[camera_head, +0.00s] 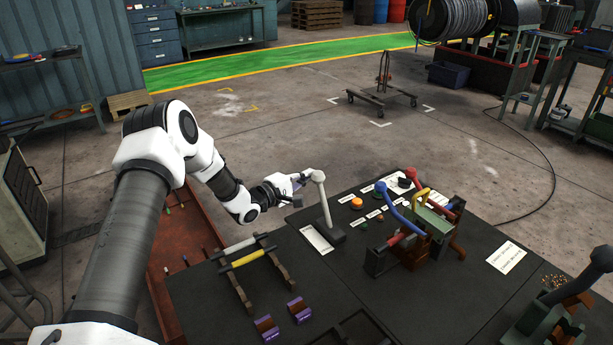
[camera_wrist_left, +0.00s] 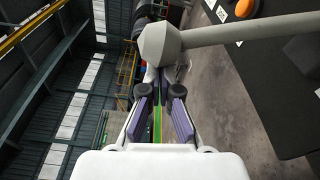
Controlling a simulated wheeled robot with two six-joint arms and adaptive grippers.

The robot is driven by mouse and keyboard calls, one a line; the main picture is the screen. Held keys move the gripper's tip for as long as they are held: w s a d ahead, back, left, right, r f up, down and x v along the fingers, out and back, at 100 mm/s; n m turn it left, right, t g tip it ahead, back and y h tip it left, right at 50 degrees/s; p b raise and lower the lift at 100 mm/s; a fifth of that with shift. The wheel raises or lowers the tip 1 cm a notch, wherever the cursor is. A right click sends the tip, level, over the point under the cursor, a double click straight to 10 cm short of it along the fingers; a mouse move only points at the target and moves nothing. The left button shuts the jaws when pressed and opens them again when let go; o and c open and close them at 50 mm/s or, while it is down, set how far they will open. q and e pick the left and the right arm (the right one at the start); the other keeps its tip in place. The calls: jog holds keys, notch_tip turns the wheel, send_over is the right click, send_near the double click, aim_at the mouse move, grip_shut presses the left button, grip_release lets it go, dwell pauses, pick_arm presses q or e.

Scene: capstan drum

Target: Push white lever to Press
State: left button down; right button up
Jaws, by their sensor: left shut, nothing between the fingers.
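The white lever (camera_head: 324,205) stands nearly upright from a dark base on the black table, with a round knob on top. A white label lies beside its base. My left gripper (camera_head: 301,179) is shut and empty, at the height of the knob and just left of it. In the left wrist view the lever's faceted knob (camera_wrist_left: 159,43) is just beyond the purple-padded fingertips (camera_wrist_left: 158,84), and its shaft runs off to the right. I cannot tell whether the fingers touch the knob. My right gripper is out of view.
To the right are an orange button (camera_head: 357,203), blue-handled (camera_head: 402,213) and red-handled levers, and a yellow handle (camera_head: 421,196). Grey and yellow bars (camera_head: 248,257) lie on a rack in front left. Purple-marked blocks (camera_head: 299,310) are near the front edge.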

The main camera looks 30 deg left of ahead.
pick_arm(q)
jog(key=s+d+r+m+t+h+b, duration=0.1)
jog(key=s+d+r+m+b, duration=0.1)
jog(key=s+d+m+b, duration=0.3)
jog(key=d+m, duration=0.3)
jog(key=d, duration=0.4)
jog(key=shift+d+r+m, duration=0.15)
jog(key=shift+d+m, duration=0.1)
jog(key=shift+m, duration=0.15)
jog(key=shift+s, duration=0.1)
